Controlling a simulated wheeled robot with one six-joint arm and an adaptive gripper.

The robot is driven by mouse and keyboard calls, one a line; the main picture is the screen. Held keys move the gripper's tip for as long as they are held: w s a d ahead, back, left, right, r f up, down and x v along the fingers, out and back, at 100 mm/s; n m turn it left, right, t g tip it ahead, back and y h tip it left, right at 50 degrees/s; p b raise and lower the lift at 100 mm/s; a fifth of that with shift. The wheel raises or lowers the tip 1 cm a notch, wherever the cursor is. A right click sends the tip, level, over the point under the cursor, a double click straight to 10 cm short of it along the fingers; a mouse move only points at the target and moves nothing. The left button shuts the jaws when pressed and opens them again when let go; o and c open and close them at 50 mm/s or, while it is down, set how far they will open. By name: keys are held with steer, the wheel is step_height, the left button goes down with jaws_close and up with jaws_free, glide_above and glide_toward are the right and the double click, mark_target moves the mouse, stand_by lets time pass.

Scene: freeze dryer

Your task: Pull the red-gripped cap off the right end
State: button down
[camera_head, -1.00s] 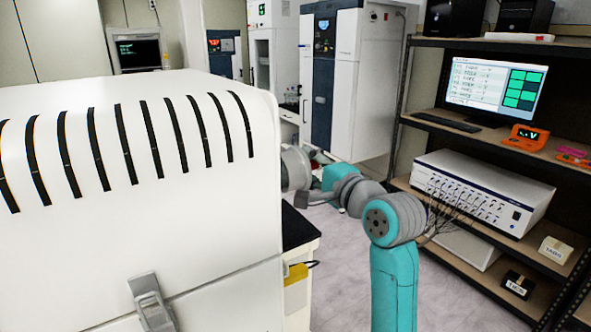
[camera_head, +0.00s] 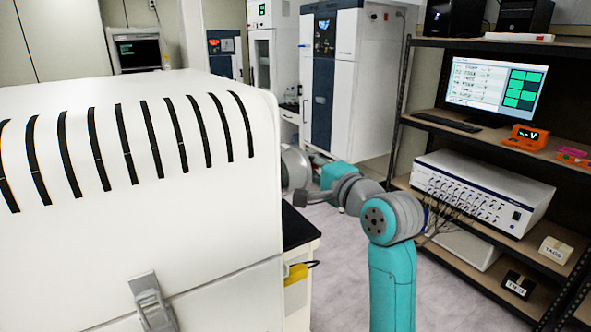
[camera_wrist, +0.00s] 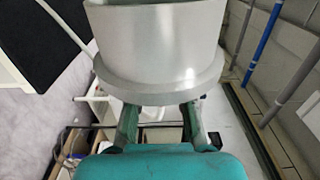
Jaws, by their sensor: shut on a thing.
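A grey metallic cylinder with a wider flange, which looks like the cap (camera_wrist: 155,50), fills the upper middle of the wrist view. In the head view a grey round part (camera_head: 295,170) shows at the right side of the white machine (camera_head: 120,130). My gripper (camera_wrist: 160,112) is at the flange in the wrist view, one finger on each side below it. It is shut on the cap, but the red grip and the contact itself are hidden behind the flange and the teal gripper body. The wrist view does not show whether the cap is seated or apart.
A shelf rack (camera_head: 403,95) with a monitor (camera_head: 495,85) and a white instrument box (camera_head: 480,190) stands at the right. White cabinets (camera_head: 375,80) stand at the back. A dark-topped bench (camera_head: 298,228) is beside the machine. Open floor (camera_head: 340,265) lies around my arm.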

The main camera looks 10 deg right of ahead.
steer(key=shift+s+d, duration=1.3)
steer(key=shift+d, duration=4.35)
steer(key=a+f+n+g+y, duration=0.1)
steer(key=a+f, duration=0.2)
steer(key=f, duration=0.7)
steer(key=a+f+n+y, duration=0.1)
steer(key=a+f, duration=0.3)
steer(key=f, duration=0.6)
steer(key=s+a+f+m+h, duration=0.1)
steer(key=s+f, duration=0.2)
steer(key=f, duration=0.9)
steer(key=s+a+f+m+t+h, duration=0.1)
steer(key=s+f, duration=0.3)
steer(key=f, duration=0.8)
steer(key=shift+s+a, duration=0.25)
steer(key=shift+a, duration=0.35)
steer(key=c, duration=1.6)
jaws_free()
jaws_close()
